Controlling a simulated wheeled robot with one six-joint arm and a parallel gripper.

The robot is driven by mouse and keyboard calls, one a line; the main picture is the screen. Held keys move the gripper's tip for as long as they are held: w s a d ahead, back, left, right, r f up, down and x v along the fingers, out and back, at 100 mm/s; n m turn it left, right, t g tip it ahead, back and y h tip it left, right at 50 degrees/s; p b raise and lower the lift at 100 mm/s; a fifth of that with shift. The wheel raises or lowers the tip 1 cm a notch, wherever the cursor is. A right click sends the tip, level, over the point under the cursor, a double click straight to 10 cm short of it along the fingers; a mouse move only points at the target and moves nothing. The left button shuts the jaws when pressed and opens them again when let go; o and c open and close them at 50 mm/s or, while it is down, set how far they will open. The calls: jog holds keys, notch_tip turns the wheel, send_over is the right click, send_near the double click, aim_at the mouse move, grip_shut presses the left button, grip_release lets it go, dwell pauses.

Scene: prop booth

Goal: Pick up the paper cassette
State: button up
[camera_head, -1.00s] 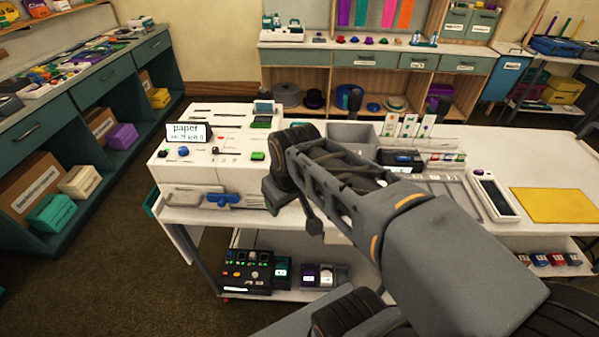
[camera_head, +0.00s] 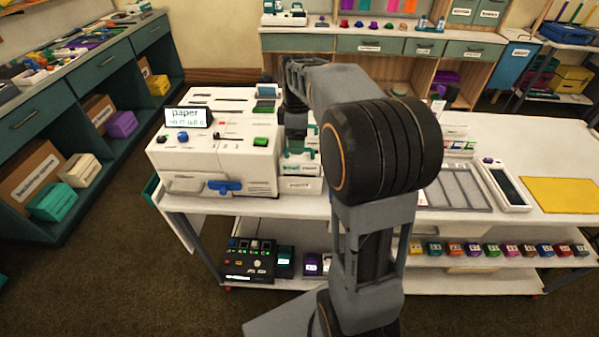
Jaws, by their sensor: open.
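A white printer-like machine (camera_head: 215,150) stands at the left end of the white table, with a small display reading "paper". Right beside it are small white cassettes with green handles (camera_head: 300,167). Their labels are too small to read surely, so I cannot tell which one is the paper cassette. My gripper (camera_head: 297,128) points down just above these cassettes, at the machine's right side. It is open and appears empty. Its fingertips are small and partly hidden, and I cannot tell whether they touch a handle.
A grey sectioned tray (camera_head: 458,187), a white handheld device (camera_head: 503,186) and a yellow sheet (camera_head: 563,195) lie on the table's right. The lower shelf holds a black control box (camera_head: 250,261) and several small coloured boxes. My arm hides the table's middle.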

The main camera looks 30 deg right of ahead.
aim_at(298, 157)
jog(key=shift+s+f, duration=0.1)
jog(key=shift+f, duration=3.5)
grip_shut()
